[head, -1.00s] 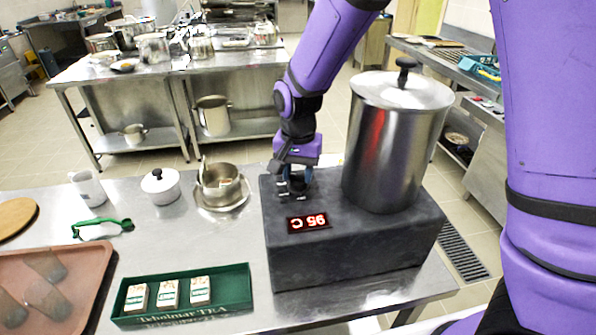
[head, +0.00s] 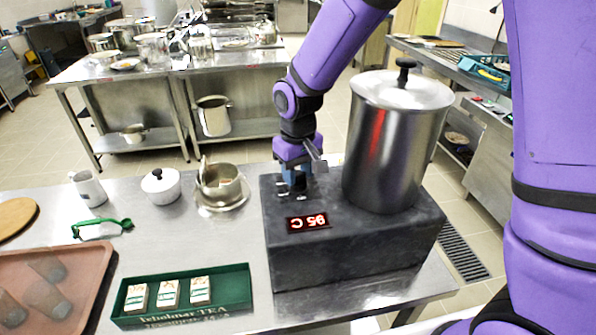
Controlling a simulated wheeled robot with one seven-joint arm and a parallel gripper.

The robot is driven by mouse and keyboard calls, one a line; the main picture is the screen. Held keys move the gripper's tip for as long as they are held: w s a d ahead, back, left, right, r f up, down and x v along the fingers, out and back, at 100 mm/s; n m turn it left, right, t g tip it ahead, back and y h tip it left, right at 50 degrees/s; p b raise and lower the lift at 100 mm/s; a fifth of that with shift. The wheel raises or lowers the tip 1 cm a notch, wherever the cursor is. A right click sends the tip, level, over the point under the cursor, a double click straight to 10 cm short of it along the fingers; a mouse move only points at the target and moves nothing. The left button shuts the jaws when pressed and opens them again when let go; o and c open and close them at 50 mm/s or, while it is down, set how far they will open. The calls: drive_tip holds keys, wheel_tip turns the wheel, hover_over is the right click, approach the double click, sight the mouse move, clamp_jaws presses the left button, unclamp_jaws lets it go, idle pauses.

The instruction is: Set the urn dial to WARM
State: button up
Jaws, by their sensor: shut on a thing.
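The urn is a tall steel pot (head: 395,140) with a lid and black knob, standing on a dark block base (head: 350,250). A red display (head: 308,222) on the base top reads 95 C and appears upside down. My gripper (head: 294,190) points down at the base top, left of the pot and behind the display. It is shut on what seems to be the dial, whose body is mostly hidden by the fingers. Small pale marks lie around the fingertips; I cannot read them or tell where the dial points.
A green tray (head: 240,308) of tea boxes and a brown tray (head: 95,262) lie in front.

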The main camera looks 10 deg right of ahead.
sight(298, 175)
drive_tip(key=shift+n, duration=0.6)
drive_tip(key=o, duration=0.9)
wheel_tip(298, 175, up, 11)
drive_tip(key=shift+f, duration=0.1)
idle(0.3)
